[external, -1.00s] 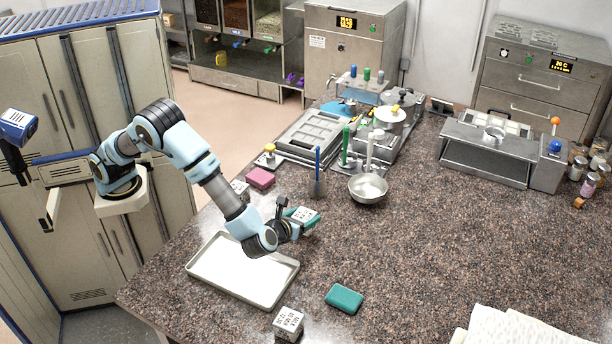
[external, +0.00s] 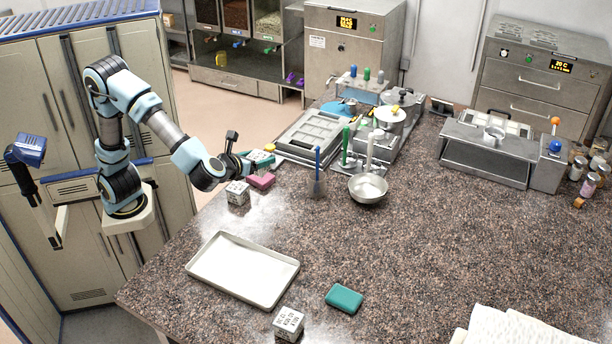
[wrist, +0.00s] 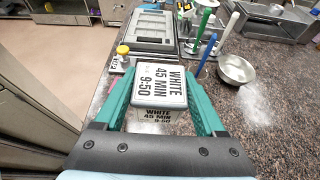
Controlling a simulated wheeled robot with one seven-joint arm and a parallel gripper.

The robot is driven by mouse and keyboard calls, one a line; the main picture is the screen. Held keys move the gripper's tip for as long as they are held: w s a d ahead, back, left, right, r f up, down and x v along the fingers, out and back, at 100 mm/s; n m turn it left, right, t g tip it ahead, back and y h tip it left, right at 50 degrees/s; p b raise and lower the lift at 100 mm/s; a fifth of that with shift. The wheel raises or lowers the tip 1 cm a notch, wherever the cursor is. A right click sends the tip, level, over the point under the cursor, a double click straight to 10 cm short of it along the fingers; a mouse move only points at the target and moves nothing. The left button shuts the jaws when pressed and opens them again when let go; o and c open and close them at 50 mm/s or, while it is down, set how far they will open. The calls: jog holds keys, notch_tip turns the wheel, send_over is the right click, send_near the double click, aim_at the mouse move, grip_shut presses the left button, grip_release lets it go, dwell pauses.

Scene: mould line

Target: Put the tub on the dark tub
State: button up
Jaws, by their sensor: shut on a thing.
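My gripper (external: 260,160) is shut on a white tub (wrist: 162,84) labelled "WHITE 45 MIN 9:50". In the wrist view the teal fingers hold it on both sides. In the external view it is above the left edge of the counter, close to a pink block.
The pink block (external: 261,181) lies below my gripper. An empty tray (external: 195,268) and a teal block (external: 344,299) lie nearer the front. A blue-handled tool (external: 317,172), a metal bowl (external: 368,189) and bench equipment stand to the right. The middle of the counter is clear.

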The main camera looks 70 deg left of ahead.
jog(key=s+a+b, duration=0.3)
jog(key=s+a, duration=0.3)
jog(key=a, duration=0.2)
send_over(237, 186)
notch_tip(237, 186, down, 6)
jog(key=shift+d+r, duration=0.1)
jog(key=shift+d, duration=0.05)
jog(key=shift+f+b, duration=0.3)
jog(key=shift+f, duration=2.1)
jog(key=shift+f, duration=0.2)
jog(key=o, duration=1.4)
jog(key=shift+o, duration=0.2)
